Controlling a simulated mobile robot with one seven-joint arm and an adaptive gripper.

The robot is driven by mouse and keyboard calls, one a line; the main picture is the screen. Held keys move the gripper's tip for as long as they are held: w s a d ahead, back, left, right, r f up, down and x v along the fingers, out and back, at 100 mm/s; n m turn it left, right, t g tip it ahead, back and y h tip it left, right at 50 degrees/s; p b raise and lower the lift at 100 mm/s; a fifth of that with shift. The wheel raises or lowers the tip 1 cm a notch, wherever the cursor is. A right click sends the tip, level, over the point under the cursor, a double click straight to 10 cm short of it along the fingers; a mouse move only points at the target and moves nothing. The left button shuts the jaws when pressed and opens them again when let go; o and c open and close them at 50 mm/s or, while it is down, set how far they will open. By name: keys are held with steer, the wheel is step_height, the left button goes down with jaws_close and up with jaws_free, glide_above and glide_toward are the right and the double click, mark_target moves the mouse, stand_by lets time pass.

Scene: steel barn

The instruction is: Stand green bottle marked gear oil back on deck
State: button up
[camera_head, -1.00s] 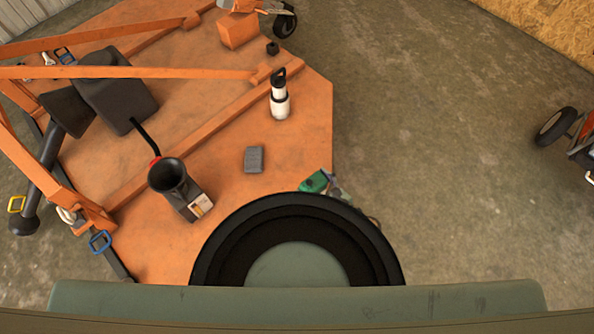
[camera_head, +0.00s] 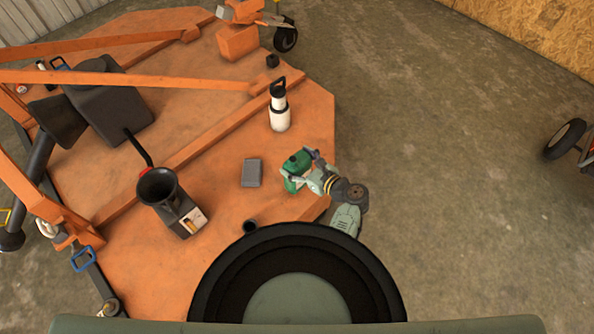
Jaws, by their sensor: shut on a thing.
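The green bottle (camera_head: 296,161) is near the right edge of the orange deck (camera_head: 222,213), its dark green top facing the camera. My gripper (camera_head: 299,174) is shut on the bottle, reaching in from the lower right with its fingers at the bottle's side. The bottle looks roughly upright, seen from above. I cannot tell whether its base touches the deck. Its label is not readable here.
A black funnel-topped container (camera_head: 178,208) is farther left. A small dark cylinder (camera_head: 250,226) is in front. Concrete floor lies right of the deck edge.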

steer(key=f+b, duration=0.1)
steer(key=b, duration=0.1)
steer(key=f+b, duration=0.2)
steer(key=shift+w+f, duration=0.15)
steer(key=shift+w, duration=0.2)
steer(key=shift+a, duration=0.1)
steer(key=o, duration=1.9)
steer(key=shift+f, duration=0.1)
steer(key=shift+o, duration=0.2)
